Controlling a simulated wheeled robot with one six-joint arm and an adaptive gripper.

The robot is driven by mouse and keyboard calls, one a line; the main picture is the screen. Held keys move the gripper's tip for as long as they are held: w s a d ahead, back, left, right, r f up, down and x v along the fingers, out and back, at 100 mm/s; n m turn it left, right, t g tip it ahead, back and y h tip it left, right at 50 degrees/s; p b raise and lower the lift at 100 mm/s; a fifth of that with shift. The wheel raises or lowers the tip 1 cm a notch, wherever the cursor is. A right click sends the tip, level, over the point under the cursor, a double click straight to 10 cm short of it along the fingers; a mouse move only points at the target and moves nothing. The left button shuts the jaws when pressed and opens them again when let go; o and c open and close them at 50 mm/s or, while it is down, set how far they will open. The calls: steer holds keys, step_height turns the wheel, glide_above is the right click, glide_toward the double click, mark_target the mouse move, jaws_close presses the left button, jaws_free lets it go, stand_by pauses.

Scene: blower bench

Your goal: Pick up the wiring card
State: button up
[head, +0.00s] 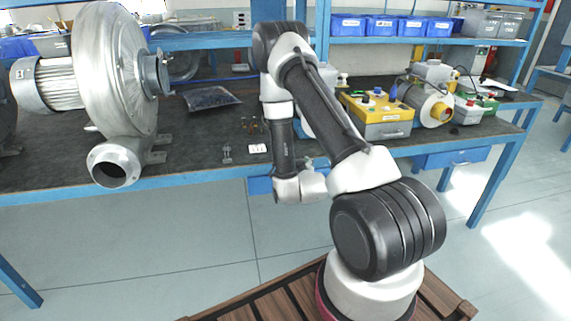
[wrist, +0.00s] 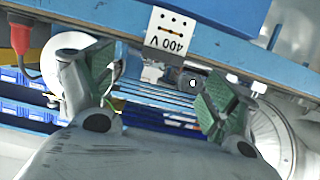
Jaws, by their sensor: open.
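The wiring card (head: 257,148) is a small white card lying near the bench's front edge in the head view. In the wrist view the wiring card (wrist: 170,33) is larger, with black marks and "400 V" printed upside down. My gripper (wrist: 157,76) is open, with green-padded fingers spread left and right. Nothing is held between the fingers. The card appears above the gap between the fingertips in that picture, apart from both. In the head view my wrist hangs just in front of the bench edge, right of the card; the fingers cannot be made out there.
The bench (head: 190,172) carries a large silver blower (head: 113,75) at left. Small metal parts (head: 227,153) lie beside the card, and a dark bag (head: 210,98) lies behind. A yellow control box (head: 378,115) stands at right. Blue bins (head: 380,26) line the shelf.

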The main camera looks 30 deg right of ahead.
steer(key=x, duration=0.7)
steer(key=shift+w+a, duration=0.2)
steer(key=shift+w, duration=0.2)
steer(key=shift+r, duration=0.1)
steer(key=shift+c, duration=0.3)
steer(key=c, duration=0.9)
